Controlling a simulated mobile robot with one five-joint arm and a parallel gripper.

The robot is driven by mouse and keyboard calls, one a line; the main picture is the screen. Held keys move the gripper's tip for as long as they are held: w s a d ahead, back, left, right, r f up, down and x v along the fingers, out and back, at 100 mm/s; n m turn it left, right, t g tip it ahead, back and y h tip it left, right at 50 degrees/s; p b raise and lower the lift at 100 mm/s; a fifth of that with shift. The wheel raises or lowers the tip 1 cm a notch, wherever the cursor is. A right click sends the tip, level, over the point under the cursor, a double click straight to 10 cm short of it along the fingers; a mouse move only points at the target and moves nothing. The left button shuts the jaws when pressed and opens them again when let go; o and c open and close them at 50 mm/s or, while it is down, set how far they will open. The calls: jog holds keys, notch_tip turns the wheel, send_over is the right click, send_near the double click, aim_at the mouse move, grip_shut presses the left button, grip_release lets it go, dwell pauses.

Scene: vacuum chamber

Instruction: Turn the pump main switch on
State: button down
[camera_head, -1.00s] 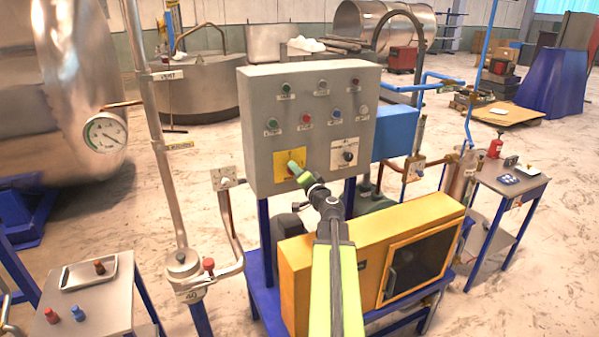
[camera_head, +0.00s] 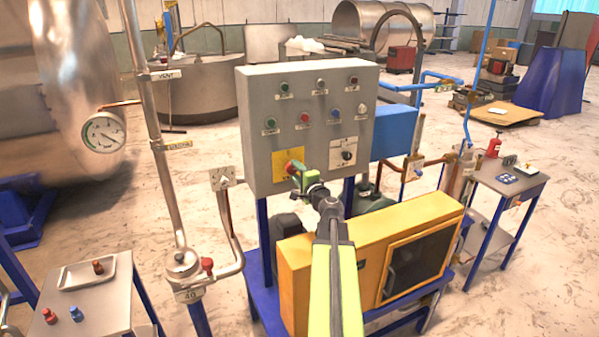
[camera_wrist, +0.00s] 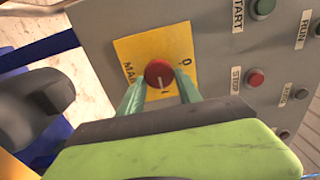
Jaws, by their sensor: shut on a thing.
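The grey control panel (camera_head: 310,95) carries a yellow plate (camera_head: 279,160) at its lower left. The round red main switch knob (camera_head: 293,167) sits on that plate, partly covered by my gripper. In the wrist view the red knob (camera_wrist: 158,73) is in front of the yellow plate (camera_wrist: 128,50), which reads "MAIN" and "0". A white line on the knob's face points toward the lower edge of the view. My gripper (camera_wrist: 160,88) has its green fingers on either side of the knob and is shut on it. It also shows in the head view (camera_head: 298,176).
A black selector (camera_head: 347,156) is right of the yellow plate, with several coloured buttons above. In the wrist view a red STOP button (camera_wrist: 255,78) lies to the right. A yellow cabinet (camera_head: 350,245) stands below my arm. Pipes flank the panel.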

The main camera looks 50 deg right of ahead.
dwell(0.4)
jog(key=c, duration=0.8)
grip_release()
jog(key=shift+c, duration=0.2)
